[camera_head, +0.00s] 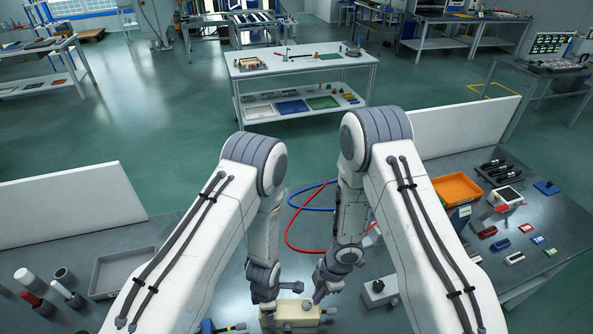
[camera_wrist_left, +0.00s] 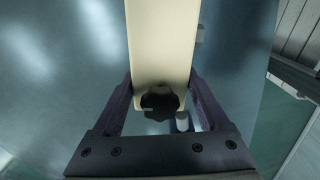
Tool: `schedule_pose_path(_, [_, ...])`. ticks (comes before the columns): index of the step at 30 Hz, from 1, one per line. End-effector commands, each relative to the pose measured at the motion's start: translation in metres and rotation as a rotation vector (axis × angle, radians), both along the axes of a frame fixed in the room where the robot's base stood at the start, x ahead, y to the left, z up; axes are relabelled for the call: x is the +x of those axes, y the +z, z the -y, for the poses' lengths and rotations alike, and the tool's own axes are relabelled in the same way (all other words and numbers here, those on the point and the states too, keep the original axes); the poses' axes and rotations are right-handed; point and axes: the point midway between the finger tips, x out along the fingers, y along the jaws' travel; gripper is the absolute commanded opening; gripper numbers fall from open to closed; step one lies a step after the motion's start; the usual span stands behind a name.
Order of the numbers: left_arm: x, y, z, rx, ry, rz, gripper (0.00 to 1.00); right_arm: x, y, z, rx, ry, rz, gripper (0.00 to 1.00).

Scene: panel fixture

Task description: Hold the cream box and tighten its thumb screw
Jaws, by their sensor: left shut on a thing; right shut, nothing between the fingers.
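The cream box (camera_head: 296,315) is at the bottom middle of the head view. It also fills the upper middle of the left wrist view (camera_wrist_left: 161,40). Its black lobed thumb screw (camera_wrist_left: 159,101) faces the left wrist camera, between the finger bases. My left gripper (camera_head: 268,300) is shut on the cream box, one finger along each side; it also shows in the wrist view (camera_wrist_left: 162,88). My right gripper (camera_head: 319,293) is shut and empty, close above the box's right part. I cannot tell whether it touches the box.
A grey box (camera_head: 379,295) with a black knob stands right of the cream box. A grey tray (camera_head: 122,273) and several cylinders lie left. An orange bin (camera_head: 457,189) and small coloured parts lie right. Red and blue hoses (camera_head: 300,208) curve behind the grippers. White panels (camera_head: 70,205) edge the bench.

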Motion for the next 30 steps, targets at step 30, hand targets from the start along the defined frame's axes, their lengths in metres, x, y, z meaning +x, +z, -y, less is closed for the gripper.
schedule_pose_path(30, [0.0007,0.0003,0.0003,-0.001,0.001,0.002,0.0,-0.003,-0.0018,-0.0057,0.0,-0.001,0.0,0.0])
